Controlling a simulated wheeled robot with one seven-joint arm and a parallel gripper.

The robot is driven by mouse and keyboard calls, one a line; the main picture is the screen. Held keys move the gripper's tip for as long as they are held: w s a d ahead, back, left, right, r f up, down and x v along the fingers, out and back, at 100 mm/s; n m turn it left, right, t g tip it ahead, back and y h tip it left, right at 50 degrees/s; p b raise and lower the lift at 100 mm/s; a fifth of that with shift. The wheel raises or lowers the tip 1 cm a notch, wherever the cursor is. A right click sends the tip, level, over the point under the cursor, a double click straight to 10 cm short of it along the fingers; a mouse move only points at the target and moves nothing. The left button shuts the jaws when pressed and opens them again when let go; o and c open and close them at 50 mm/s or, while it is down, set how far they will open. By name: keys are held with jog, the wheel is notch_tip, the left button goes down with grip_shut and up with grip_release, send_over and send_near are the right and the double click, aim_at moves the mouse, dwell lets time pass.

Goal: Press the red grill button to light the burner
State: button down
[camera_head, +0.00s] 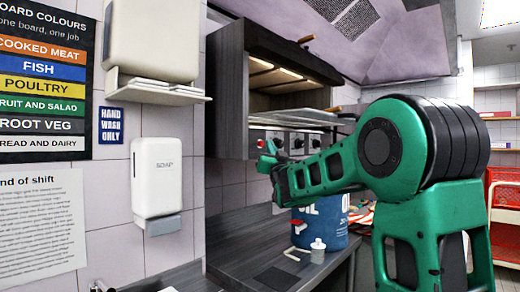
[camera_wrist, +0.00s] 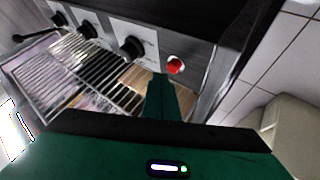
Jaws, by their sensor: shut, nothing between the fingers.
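The red grill button (camera_wrist: 175,65) sits in a pale round surround on the grill's metal front panel, at the end of a row of black knobs (camera_wrist: 131,47). The button also shows small in the head view (camera_head: 261,143), at the left end of the panel. My gripper (camera_wrist: 160,79) is shut and empty. In the wrist view its fingertips are just below and left of the button, with a small gap in the picture. In the head view my gripper (camera_head: 268,157) is close in front of the panel, just under the button. Its depth from the panel is unclear.
The grill (camera_head: 275,85) is mounted above a dark counter (camera_head: 240,240). A blue tub (camera_head: 325,228) and a small white container (camera_head: 318,250) stand on the counter below my arm. A soap dispenser (camera_head: 157,178) is on the left wall. A wire rack (camera_wrist: 80,70) shows under the knobs.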

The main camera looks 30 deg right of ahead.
jog(key=shift+w, duration=0.1)
jog(key=shift+w+a, duration=0.1)
jog(key=shift+w, duration=0.1)
jog(key=shift+w+a, duration=0.15)
jog(key=shift+w, duration=0.3)
dwell(0.9)
jog(key=shift+s, duration=0.1)
jog(key=shift+s+d, duration=0.25)
jog(key=shift+s, duration=0.5)
jog(key=s, duration=0.1)
jog(key=s+d, duration=0.1)
jog(key=s, duration=0.2)
jog(key=shift+s+d, duration=0.35)
dwell(0.9)
